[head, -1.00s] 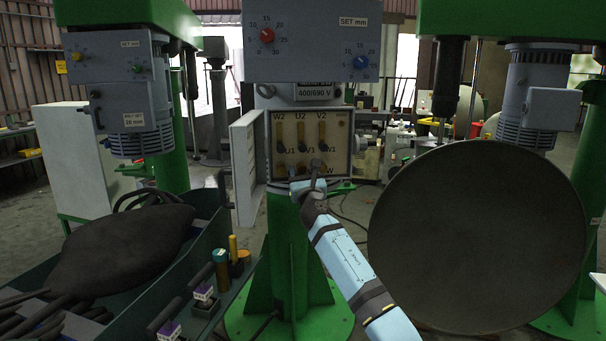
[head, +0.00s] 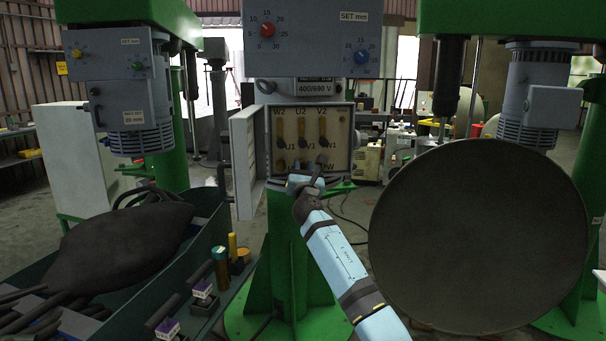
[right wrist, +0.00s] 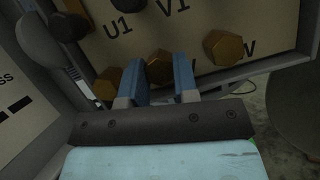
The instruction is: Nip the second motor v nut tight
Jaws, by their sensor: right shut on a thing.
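The open terminal box (head: 354,150) on the green column holds two rows of terminals. In the right wrist view three brass hex nuts sit along the lower row. The middle one, the V nut (right wrist: 159,67), is between the two blue fingers of my right gripper (right wrist: 158,80), which is shut on it. The left nut (right wrist: 108,84) is just outside the left finger, and the W nut (right wrist: 222,48) is clear to the right. In the head view my right gripper (head: 304,180) is at the box's lower edge; its fingertips are hard to make out there. My left gripper is out of view.
The box door (head: 245,165) stands open on the left. A large dark disc (head: 480,235) is close on the right. A tray (head: 235,268) at lower left carries a dark bag-like bundle (head: 115,245) and several small parts.

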